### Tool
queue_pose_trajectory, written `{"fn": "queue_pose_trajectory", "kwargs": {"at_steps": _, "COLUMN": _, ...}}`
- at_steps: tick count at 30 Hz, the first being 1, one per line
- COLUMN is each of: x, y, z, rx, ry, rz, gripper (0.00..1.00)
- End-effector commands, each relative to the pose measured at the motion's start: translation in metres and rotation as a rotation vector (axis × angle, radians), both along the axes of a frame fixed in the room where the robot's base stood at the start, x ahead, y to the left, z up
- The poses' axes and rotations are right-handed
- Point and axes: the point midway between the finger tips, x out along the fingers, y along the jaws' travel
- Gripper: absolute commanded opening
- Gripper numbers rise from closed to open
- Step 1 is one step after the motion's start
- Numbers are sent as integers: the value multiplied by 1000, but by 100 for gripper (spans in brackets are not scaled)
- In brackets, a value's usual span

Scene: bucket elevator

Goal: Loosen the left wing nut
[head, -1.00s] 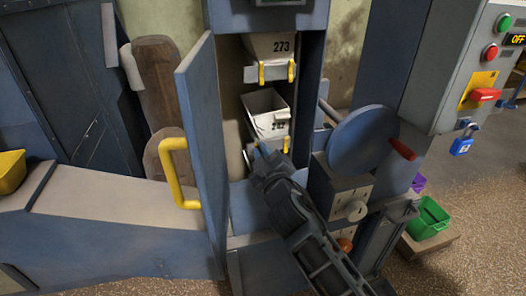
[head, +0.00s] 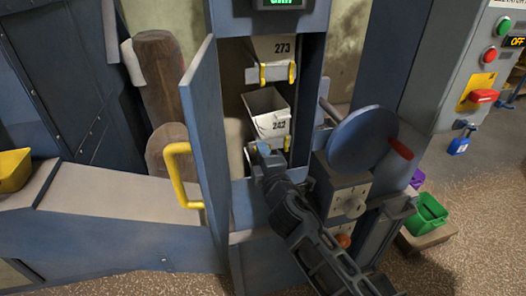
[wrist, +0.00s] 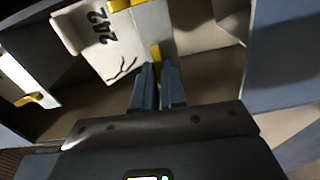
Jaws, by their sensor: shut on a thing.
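The white bucket marked 242 (head: 267,118) hangs inside the open elevator casing; it also shows in the wrist view (wrist: 88,45). A yellow wing nut (head: 287,143) shows at its lower right in the head view. My gripper (head: 256,149) reaches in at the bucket's lower left and hides the left wing nut in the head view. In the wrist view, the blue fingers of my gripper (wrist: 157,78) are close together, and the yellow left wing nut (wrist: 155,52) shows between their tips. My gripper is shut on it.
The open blue door (head: 202,135) with its yellow handle (head: 175,170) stands left of the opening. Bucket 273 (head: 279,48) hangs above. A blue disc (head: 360,138) with a red handle (head: 401,148) and a grey box (head: 343,188) are right of my arm.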

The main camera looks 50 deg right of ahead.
Motion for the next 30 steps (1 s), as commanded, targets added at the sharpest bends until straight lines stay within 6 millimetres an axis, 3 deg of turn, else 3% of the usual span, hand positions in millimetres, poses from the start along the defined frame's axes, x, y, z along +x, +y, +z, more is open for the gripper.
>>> {"fn": "queue_pose_trajectory", "kwargs": {"at_steps": 17, "x": 0, "y": 2, "z": -2, "rx": -30, "ry": 22, "rz": 3, "gripper": 0}}
{"fn": "queue_pose_trajectory", "kwargs": {"at_steps": 18, "x": 0, "y": 2, "z": -2, "rx": -30, "ry": 22, "rz": 3, "gripper": 12}}
{"fn": "queue_pose_trajectory", "kwargs": {"at_steps": 25, "x": 0, "y": 1, "z": -1, "rx": -29, "ry": 21, "rz": 2, "gripper": 34}}
{"fn": "queue_pose_trajectory", "kwargs": {"at_steps": 30, "x": 0, "y": 0, "z": -1, "rx": -29, "ry": 21, "rz": 1, "gripper": 36}}
